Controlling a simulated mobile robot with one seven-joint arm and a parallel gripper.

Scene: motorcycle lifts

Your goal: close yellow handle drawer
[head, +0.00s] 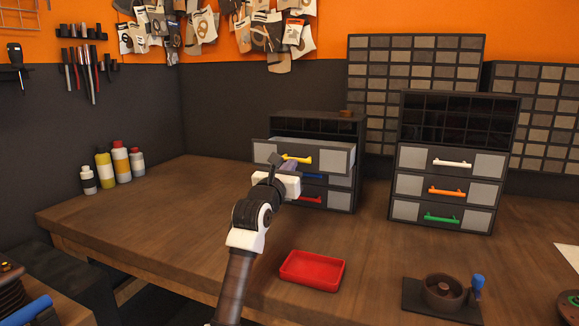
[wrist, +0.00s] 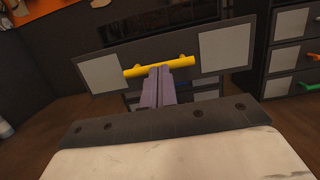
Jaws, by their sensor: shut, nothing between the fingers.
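The yellow handle (head: 297,159) is on the top drawer (head: 336,160) of the left cabinet (head: 357,128). This drawer stands pulled out from the cabinet, above a blue-handled and a red-handled drawer. In the wrist view the yellow handle (wrist: 160,66) runs across the drawer front (wrist: 222,48). My gripper (head: 287,167) is in front of the drawer, just below the handle in the picture. In the wrist view its fingers (wrist: 158,72) are together and empty, with their tips at the lower edge of the handle. I cannot tell whether they touch it.
A second cabinet (head: 452,110) with white, orange and green handles stands to the right. A red tray (head: 312,270) lies on the workbench (head: 180,215) near my arm. Several bottles (head: 121,161) stand at the back left. The bench left of the drawer is clear.

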